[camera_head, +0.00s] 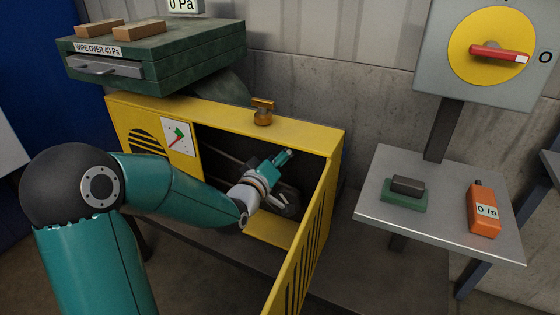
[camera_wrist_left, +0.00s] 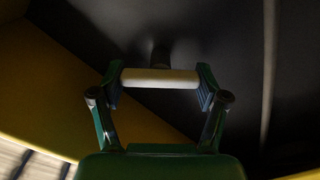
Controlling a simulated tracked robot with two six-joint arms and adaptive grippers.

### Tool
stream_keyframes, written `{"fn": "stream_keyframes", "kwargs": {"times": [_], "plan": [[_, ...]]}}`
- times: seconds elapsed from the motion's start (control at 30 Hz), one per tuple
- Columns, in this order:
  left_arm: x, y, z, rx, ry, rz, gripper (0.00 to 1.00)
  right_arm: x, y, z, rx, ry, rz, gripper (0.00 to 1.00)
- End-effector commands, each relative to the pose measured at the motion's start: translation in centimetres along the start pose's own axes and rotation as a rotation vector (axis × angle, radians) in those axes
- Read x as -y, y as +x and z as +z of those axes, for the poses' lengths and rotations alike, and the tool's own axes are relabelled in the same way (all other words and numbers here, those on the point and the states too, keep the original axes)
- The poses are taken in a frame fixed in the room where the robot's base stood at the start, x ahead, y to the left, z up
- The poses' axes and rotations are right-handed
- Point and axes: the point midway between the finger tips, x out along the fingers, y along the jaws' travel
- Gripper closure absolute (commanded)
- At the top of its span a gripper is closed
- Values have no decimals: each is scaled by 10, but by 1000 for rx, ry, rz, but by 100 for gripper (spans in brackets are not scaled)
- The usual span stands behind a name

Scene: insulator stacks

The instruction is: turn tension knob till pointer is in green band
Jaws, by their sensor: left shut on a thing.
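The yellow housing (camera_head: 225,113) stands open, with its slotted door (camera_head: 305,235) swung out towards me. A white dial (camera_head: 178,137) on its front has a green band and a thin red pointer; it is too small to tell whether the pointer is inside the band. My left gripper (camera_head: 284,158) reaches into the housing. In the left wrist view, the left gripper (camera_wrist_left: 158,86) is shut on a pale bar-shaped knob (camera_wrist_left: 160,79) on a dark stem, with a finger at each end. My right gripper is not in view.
A brass handle (camera_head: 263,113) stands on the housing's top edge. A green filter box (camera_head: 160,55) is above left. At right, a grey shelf (camera_head: 430,225) holds a dark-topped green block (camera_head: 405,195) and an orange meter (camera_head: 484,210). A red switch handle (camera_head: 499,54) is above it.

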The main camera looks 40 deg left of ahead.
Motion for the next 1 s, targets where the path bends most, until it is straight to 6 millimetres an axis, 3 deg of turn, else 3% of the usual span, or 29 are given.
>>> {"fn": "stream_keyframes", "kwargs": {"times": [0.53, 0.57, 0.7, 1.0], "plan": [[2, 0, -3, -7, -37, -5, 60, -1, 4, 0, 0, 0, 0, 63], [2, 0, -3, -7, -37, -5, 22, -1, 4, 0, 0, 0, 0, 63], [2, 0, -3, -6, -36, -4, 0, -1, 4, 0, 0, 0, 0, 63], [1, -1, -2, -3, -35, -3, 0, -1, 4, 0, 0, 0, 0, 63]]}}
